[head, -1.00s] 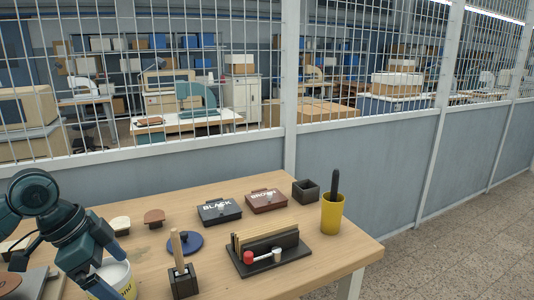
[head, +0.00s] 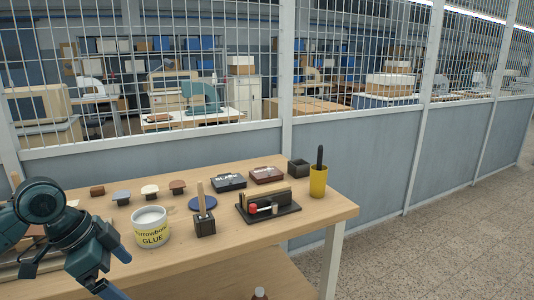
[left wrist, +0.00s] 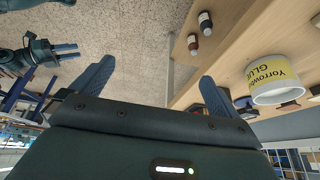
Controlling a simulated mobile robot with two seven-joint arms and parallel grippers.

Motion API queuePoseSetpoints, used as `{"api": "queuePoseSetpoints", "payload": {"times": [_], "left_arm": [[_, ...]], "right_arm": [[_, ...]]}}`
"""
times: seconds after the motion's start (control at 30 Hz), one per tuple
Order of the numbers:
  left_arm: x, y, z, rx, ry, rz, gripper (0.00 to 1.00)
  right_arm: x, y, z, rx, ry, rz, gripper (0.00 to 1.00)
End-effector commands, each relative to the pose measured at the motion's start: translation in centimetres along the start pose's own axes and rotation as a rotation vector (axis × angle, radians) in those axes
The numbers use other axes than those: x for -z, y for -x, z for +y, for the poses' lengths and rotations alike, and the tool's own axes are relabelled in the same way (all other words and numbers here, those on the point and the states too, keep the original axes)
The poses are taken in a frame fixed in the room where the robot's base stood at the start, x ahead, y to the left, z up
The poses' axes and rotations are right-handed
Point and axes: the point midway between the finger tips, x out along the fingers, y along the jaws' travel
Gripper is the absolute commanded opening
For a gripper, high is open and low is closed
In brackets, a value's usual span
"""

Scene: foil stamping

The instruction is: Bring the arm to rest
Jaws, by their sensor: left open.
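My left gripper (head: 118,273) is at the lower left of the head view, in front of the bench (head: 215,245). Its two blue fingers are apart, and in the left wrist view nothing shows between them (left wrist: 156,68). The white glue tub (head: 150,232) stands on the bench beyond the gripper, apart from it. It also shows at the right of the left wrist view (left wrist: 274,82). Another dark gripper, apparently my right one (left wrist: 66,51), shows at the upper left of the left wrist view; its finger gap is too small to judge.
Small stamps (head: 150,190), a blue disc (head: 202,203), black (head: 228,182) and brown (head: 266,175) boxes, a dark rack (head: 268,210) and a yellow cup (head: 318,182) stand on the bench. Bottles (left wrist: 193,43) sit lower down. A mesh fence (head: 200,140) runs behind. Floor (head: 430,240) at right is clear.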

Motion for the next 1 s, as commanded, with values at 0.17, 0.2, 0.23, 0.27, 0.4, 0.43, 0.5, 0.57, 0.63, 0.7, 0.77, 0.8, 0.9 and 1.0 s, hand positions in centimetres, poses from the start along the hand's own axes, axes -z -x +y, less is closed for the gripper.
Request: {"api": "queuePoseSetpoints", "payload": {"times": [0.17, 0.2, 0.23, 0.27, 0.4, 0.43, 0.5, 0.57, 0.63, 0.7, 0.77, 0.8, 0.9, 1.0], "left_arm": [[1.2, -6.1, 1.1, 0.019, 0.042, 0.075, 1.0], [1.4, -7.3, 1.4, 0.028, 0.056, 0.094, 1.0], [1.6, -8.3, 1.7, 0.034, 0.067, 0.111, 1.0], [1.8, -9.3, 2.0, 0.041, 0.079, 0.129, 1.0], [2.5, -14.4, 4.1, 0.078, 0.157, 0.23, 1.0], [2.5, -15.5, 4.7, 0.089, 0.18, 0.256, 1.0], [2.5, -17.9, 6.3, 0.117, 0.24, 0.316, 1.0], [2.3, -19.6, 7.7, 0.146, 0.296, 0.366, 1.0], [1.8, -21.2, 9.4, 0.185, 0.363, 0.418, 1.0], [0.9, -22.4, 11.2, 0.229, 0.432, 0.461, 1.0], [-0.1, -23.2, 12.8, 0.27, 0.49, 0.491, 1.0], [-0.9, -23.5, 13.8, 0.299, 0.527, 0.507, 1.0], [-2.9, -24.0, 16.2, 0.37, 0.6, 0.53, 1.0], [-4.6, -23.9, 18.1, 0.43, 0.645, 0.537, 1.0]], "right_arm": [[0.2, 0.2, 0.0, -0.002, -0.001, -0.003, 0.36], [0.4, 0.2, 0.1, -0.004, 0.0, -0.001, 0.36], [0.5, 0.1, 0.2, -0.006, 0.001, 0.001, 0.36], [0.6, 0.1, 0.3, -0.007, 0.002, 0.002, 0.36], [0.8, 0.2, 0.4, -0.01, 0.003, -0.001, 0.36], [0.8, 0.2, 0.5, -0.01, 0.003, -0.004, 0.36], [0.5, 0.3, 0.5, -0.012, 0.002, -0.013, 0.36], [0.4, 0.3, 0.6, -0.014, 0.002, -0.02, 0.36], [0.3, 0.4, 0.6, -0.016, 0.001, -0.025, 0.36], [0.4, 0.5, 0.7, -0.018, 0.0, -0.026, 0.36], [0.5, 0.6, 0.7, -0.019, -0.002, -0.028, 0.36], [0.5, 0.7, 0.7, -0.02, -0.003, -0.03, 0.36], [0.4, 0.8, 0.7, -0.023, -0.006, -0.038, 0.36], [0.0, 0.9, 0.8, -0.025, -0.008, -0.049, 0.36]]}}
